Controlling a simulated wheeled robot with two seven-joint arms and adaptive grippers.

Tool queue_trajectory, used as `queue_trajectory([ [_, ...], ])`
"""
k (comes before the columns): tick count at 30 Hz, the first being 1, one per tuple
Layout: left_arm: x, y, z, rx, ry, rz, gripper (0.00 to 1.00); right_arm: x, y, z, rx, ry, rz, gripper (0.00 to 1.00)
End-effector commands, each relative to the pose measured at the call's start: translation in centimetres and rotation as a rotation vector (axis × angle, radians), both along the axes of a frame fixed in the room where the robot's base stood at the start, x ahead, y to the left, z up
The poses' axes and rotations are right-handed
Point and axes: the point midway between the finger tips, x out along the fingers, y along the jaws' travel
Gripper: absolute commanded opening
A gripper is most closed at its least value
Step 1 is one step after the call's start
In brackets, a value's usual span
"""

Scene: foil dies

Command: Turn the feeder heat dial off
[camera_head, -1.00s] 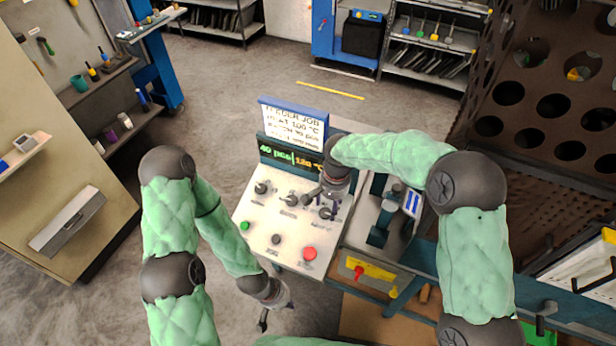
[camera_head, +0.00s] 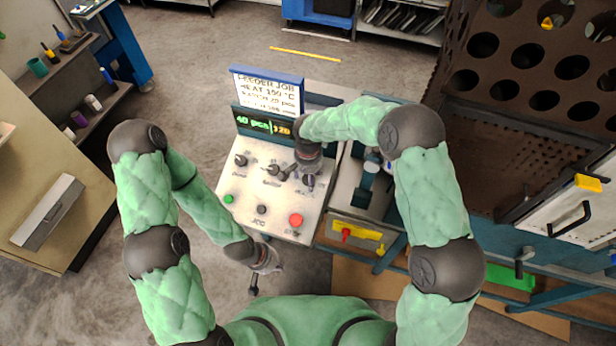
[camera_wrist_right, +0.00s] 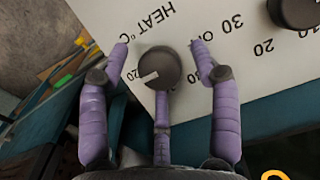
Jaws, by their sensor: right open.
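The heat dial (camera_wrist_right: 160,68) is a dark round knob with a pale pointer mark, beside the printed "HEAT °C" on the white control panel (camera_head: 245,208). The display (camera_head: 262,122) reads "40 pcs" and "120", partly covered by my arm. My left gripper (camera_head: 266,280) hangs low in front of the panel, away from it; its opening is unclear.
A second knob (camera_wrist_right: 295,10) sits near the dial in the wrist view. The panel also bears a green button (camera_head: 228,198), a dark button (camera_head: 262,209) and a red button (camera_head: 295,219). A job sign (camera_head: 267,90) stands behind. A brown perforated rack (camera_head: 530,120) stands at right.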

Motion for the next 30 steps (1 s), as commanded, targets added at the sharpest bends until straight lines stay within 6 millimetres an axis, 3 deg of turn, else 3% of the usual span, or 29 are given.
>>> queue_trajectory([
  [10, 0.01, 0.00, 0.00, 0.000, 0.000, 0.000, 0.00, 0.02, 0.00, -0.29, 0.001, -0.001, 0.000, 0.61],
  [15, 0.02, 0.00, 0.00, 0.000, 0.000, 0.000, 0.00, 0.01, 0.01, -0.28, 0.001, -0.001, 0.000, 0.13],
  [16, 0.01, 0.00, 0.00, 0.000, 0.000, 0.000, 0.00, 0.01, 0.01, -0.28, 0.001, -0.001, 0.001, 0.08],
  [30, 0.01, 0.00, -0.27, 0.000, 0.000, 0.000, 0.00, 0.01, 0.11, -0.33, -0.025, 0.007, 0.082, 0.08],
])
